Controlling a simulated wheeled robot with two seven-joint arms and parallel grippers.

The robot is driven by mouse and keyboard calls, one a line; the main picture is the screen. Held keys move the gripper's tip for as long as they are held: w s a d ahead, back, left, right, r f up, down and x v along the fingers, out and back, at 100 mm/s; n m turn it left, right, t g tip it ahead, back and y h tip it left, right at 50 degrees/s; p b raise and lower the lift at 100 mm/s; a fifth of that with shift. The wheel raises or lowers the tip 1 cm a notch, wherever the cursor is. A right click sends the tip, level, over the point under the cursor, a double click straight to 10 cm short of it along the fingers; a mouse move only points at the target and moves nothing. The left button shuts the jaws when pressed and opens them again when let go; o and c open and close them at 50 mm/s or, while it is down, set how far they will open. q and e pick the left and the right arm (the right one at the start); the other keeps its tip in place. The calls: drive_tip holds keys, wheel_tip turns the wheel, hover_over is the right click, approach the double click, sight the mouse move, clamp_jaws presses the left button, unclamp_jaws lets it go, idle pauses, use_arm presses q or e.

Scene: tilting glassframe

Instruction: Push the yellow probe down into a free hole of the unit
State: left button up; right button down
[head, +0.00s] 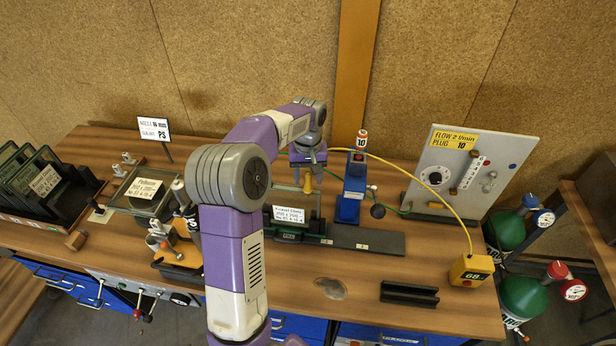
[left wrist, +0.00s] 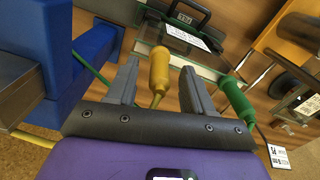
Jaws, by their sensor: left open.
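The yellow probe (head: 308,183) shows just below my left gripper (head: 308,160) in the head view. In the left wrist view the yellow probe (left wrist: 160,68) stands between the two spread fingers of my left gripper (left wrist: 157,82), with a gap on each side. The glass-sided unit (head: 313,207) with a white label is below it; its glass top edge (left wrist: 196,63) also shows in the left wrist view. A green probe (left wrist: 235,98) is just outside the right-hand finger there. The holes and the yellow probe's lower end are hidden. My right gripper is out of view.
A blue post (head: 352,188) stands close right of the unit. A yellow cable arcs from there to a yellow box (head: 470,270) reading 68. A sloped grey panel (head: 470,172) stands at the back right. A clamp fixture (head: 178,245) and a glass frame (head: 142,190) are on the left.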

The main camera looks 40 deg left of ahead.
use_arm(q)
wheel_tip(320, 180, up, 7)
drive_tip(key=shift+f, duration=0.1)
idle(0.7)
